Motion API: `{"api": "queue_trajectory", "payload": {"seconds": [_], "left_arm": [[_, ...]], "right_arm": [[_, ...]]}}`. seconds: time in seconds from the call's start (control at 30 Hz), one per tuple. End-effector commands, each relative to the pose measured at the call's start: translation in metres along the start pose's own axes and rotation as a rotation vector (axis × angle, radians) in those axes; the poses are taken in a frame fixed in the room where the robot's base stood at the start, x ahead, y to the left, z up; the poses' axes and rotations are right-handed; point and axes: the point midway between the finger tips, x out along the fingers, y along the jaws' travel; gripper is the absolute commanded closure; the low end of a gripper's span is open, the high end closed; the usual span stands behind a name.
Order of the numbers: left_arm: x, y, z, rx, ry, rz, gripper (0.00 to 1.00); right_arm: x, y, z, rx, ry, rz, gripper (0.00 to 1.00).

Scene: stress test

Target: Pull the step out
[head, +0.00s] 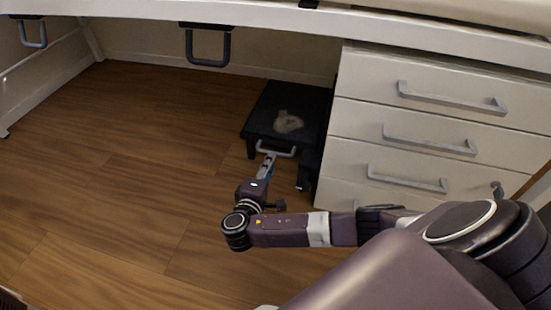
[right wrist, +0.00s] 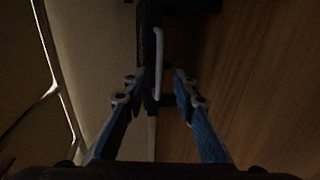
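The step (head: 262,122) is a low black stool under the desk, just left of the drawer unit, with a pale patch on its top. A light grey bar handle (head: 277,150) is on its front side; it also shows as a pale bar in the right wrist view (right wrist: 158,62). My right gripper (head: 268,157) is at the handle. In the right wrist view the gripper (right wrist: 154,78) has its two fingers apart, one on each side of the bar. I cannot tell whether either finger touches it. My left gripper is not in view.
A white drawer unit (head: 429,126) with grey handles stands close to the right of the step. The white desk edge (head: 290,18) runs above, with a dark hanging handle (head: 208,48) under it. The wooden floor (head: 130,140) left and in front is clear.

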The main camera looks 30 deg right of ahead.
Motion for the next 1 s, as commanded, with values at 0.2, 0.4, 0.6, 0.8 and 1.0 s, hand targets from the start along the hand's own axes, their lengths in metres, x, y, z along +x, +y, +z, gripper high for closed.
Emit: {"api": "queue_trajectory", "payload": {"seconds": [0.2,0.4,0.6,0.8,1.0], "left_arm": [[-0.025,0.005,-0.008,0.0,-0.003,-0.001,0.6],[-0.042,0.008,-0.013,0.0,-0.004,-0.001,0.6],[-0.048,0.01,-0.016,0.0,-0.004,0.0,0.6],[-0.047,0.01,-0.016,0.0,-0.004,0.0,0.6],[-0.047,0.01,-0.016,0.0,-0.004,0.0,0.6]], "right_arm": [[0.033,-0.003,0.0,0.002,-0.001,0.005,0.75],[0.058,-0.003,0.0,0.001,-0.001,0.003,0.75],[0.07,-0.001,0.0,0.0,-0.001,0.001,0.75],[0.071,0.001,0.0,0.0,-0.001,0.0,0.75],[0.071,0.001,0.0,0.0,-0.001,0.0,0.85]]}}
